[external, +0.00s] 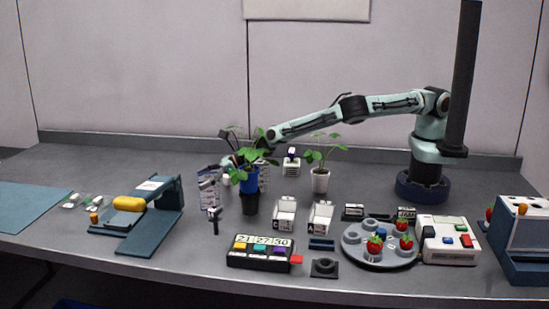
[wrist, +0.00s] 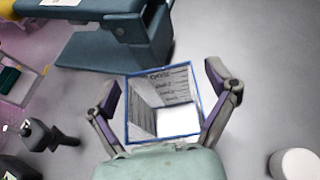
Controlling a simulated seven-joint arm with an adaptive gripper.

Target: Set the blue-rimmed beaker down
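The blue-rimmed beaker (wrist: 129,110) is a square, clear-looking vessel with printed lines on its inner wall and a pale bottom. In the wrist view its open top faces the camera, between the two fingers of my gripper (wrist: 165,88). The fingers are spread, with a gap visible on each side of the beaker. In the external view a printed, box-like piece (external: 207,188) left of the blue plant pot seems to be the beaker, and my gripper (external: 229,160) is beside it, partly hidden by leaves. I cannot see the beaker's underside against the table.
A teal stand (external: 150,220) with a yellow piece is left of the beaker; it is close by in the wrist view (wrist: 100,50). A small dark device (external: 214,216) stands in front.

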